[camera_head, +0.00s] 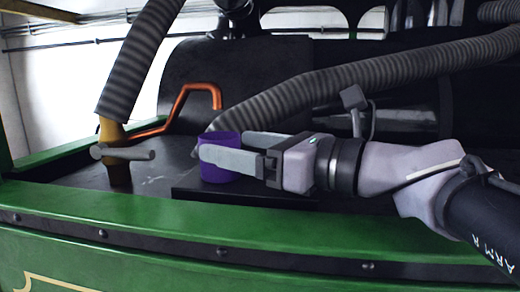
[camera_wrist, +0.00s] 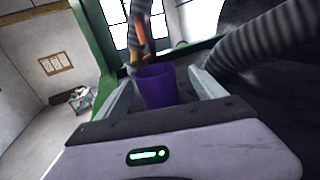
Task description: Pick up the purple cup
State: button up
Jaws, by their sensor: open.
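The purple cup (camera_head: 219,155) stands upright on a dark flat surface behind the green side wall in the head view. My gripper (camera_head: 222,150) reaches in from the right, with its two grey fingers level and pointing left. The near finger crosses in front of the cup and hides part of it; the far finger shows behind it. In the wrist view the cup (camera_wrist: 156,86) is between the two open fingers, towards their tips. A gap shows between the cup and the right finger; I cannot tell whether the left finger touches it.
A ribbed grey hose (camera_head: 370,80) runs above my gripper. Another ribbed hose (camera_head: 138,55) with a brass end (camera_head: 113,150) stands at the left, near an orange bent pipe (camera_head: 190,100). The green side wall (camera_head: 250,232) runs along the front.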

aim_at(206, 141)
jog(key=shift+w+a, duration=0.3)
jog(key=shift+a, duration=0.15)
jog(key=p+x, duration=0.1)
jog(key=x, duration=0.1)
jog(key=p+x, duration=0.1)
jog(key=x, duration=0.2)
jog(key=shift+s+a+r, duration=0.15)
jog(key=shift+s+a, duration=0.1)
jog(key=shift+s, duration=0.15)
jog(key=shift+w+a, duration=0.15)
jog(key=shift+w, duration=0.1)
jog(key=shift+s, duration=0.25)
jog(key=c, duration=0.5)
jog(key=shift+w, duration=0.1)
jog(key=c, duration=1.2)
jog(key=shift+o, duration=0.2)
